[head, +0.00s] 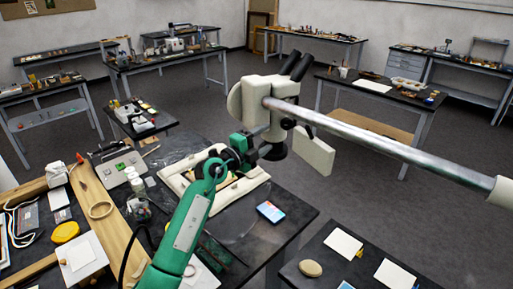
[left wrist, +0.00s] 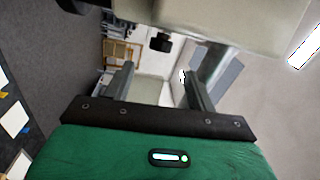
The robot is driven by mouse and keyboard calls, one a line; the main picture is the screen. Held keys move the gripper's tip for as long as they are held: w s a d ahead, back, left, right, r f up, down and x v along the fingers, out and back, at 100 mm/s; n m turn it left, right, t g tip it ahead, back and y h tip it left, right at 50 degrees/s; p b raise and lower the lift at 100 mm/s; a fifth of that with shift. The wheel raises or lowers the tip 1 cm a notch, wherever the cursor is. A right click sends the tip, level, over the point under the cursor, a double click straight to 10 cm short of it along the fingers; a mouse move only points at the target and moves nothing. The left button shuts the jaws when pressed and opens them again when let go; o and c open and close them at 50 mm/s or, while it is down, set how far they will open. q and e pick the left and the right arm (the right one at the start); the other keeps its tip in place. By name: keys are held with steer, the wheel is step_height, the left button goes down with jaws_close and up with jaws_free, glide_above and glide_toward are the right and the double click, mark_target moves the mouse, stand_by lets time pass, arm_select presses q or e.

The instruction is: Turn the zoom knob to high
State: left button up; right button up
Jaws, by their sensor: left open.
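The cream microscope (head: 277,108) hangs on a long metal boom, with two black eyepieces at its top. My left gripper (head: 260,131) is at the near left side of the microscope body. In the left wrist view my left gripper (left wrist: 160,80) has its two fingers apart with nothing held between them. In the head view the gripper and arm hide that side. My right gripper does not show.
The metal boom (head: 390,141) crosses to the right edge at microscope height. Below lies a dark bench with a pale padded frame (head: 252,183) and a phone-like blue item (head: 270,211). Jars and a wooden frame stand at left. Open floor lies behind.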

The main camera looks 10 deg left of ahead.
arm_select(q)
steer(key=shift+b+v, duration=0.3)
steer(key=shift+v, duration=1.1)
